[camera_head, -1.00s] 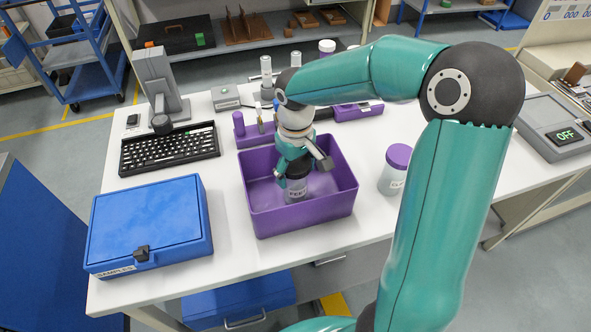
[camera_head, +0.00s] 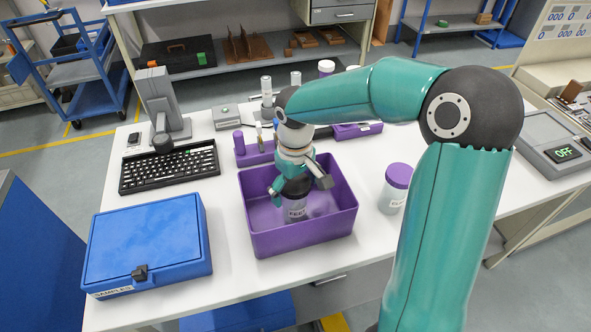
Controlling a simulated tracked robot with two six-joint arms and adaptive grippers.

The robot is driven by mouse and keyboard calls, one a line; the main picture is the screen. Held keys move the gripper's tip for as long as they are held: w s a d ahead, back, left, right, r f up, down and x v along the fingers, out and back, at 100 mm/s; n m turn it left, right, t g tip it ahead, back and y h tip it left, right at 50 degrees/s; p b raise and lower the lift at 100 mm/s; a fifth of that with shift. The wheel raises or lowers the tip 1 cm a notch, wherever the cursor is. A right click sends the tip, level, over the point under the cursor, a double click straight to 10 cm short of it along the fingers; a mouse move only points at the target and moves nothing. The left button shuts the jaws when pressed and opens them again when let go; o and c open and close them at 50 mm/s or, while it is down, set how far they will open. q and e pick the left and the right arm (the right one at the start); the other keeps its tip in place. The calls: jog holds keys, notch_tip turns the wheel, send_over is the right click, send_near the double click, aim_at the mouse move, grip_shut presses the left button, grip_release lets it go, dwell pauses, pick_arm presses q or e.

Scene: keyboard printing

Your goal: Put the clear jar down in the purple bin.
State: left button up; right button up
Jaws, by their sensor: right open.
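The clear jar (camera_head: 297,211) with a dark lid and a printed label stands upright inside the purple bin (camera_head: 300,240), apparently on its floor. My right gripper (camera_head: 298,188) reaches down into the bin from above. Its jaws are open, with the fingers on either side of the jar's lid. The gripper hides part of the lid, and I cannot tell whether a finger still touches it. My left gripper is not in view.
A jar with a purple lid (camera_head: 396,188) stands right of the bin, close to my right arm. A blue case (camera_head: 147,240) and a black keyboard (camera_head: 168,167) lie to the left. A purple rack (camera_head: 256,152) stands behind the bin.

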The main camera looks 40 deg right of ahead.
notch_tip(320, 180, up, 12)
jog(key=shift+f+p, duration=0.25)
jog(key=shift+p, duration=0.05)
dwell(0.4)
